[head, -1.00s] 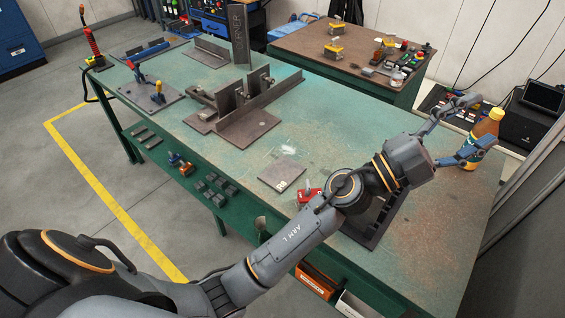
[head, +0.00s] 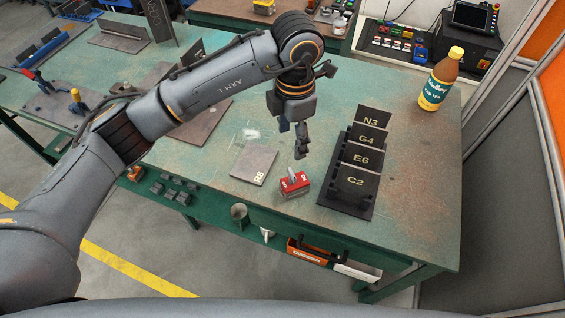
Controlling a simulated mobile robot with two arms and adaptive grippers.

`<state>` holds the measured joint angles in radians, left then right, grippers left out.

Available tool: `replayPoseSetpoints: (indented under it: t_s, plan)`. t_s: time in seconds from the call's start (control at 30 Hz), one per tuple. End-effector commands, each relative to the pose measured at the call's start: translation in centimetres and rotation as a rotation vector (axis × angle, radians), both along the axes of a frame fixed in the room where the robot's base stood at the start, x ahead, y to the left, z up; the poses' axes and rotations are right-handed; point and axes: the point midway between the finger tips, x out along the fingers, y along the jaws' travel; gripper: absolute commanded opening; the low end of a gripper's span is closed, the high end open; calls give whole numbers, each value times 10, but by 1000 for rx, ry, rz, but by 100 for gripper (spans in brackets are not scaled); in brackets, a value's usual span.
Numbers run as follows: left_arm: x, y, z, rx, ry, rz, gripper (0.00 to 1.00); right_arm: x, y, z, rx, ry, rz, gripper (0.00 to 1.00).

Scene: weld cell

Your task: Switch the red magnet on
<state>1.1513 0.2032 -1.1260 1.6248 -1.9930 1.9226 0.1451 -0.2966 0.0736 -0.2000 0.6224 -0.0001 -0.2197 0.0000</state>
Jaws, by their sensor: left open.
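The red magnet (head: 294,186) sits on the green table near its front edge, with a light grey lever or knob on its top. I cannot tell from this view which way the lever is set. My left gripper (head: 300,152) points down just above and behind the magnet, apart from it. Its jaws are open and empty, seen nearly edge-on. My right gripper is not in view.
A bottle (head: 440,80) stands at the back right.

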Motion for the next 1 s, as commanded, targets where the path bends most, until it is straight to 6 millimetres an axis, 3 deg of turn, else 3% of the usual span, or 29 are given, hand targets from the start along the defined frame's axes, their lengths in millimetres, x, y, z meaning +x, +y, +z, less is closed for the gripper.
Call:
replayPoseSetpoints:
  t_s: [0.23,0.6,0.8,1.0]
  plan:
    - [-2,0,-46,-2,9,3,62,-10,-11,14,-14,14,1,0]
    - [-1,-1,-114,-5,5,3,62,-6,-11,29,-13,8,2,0]
    - [-1,-1,-128,-6,3,1,62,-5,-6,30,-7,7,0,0]
    - [-1,-1,-130,-6,3,1,62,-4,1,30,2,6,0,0]
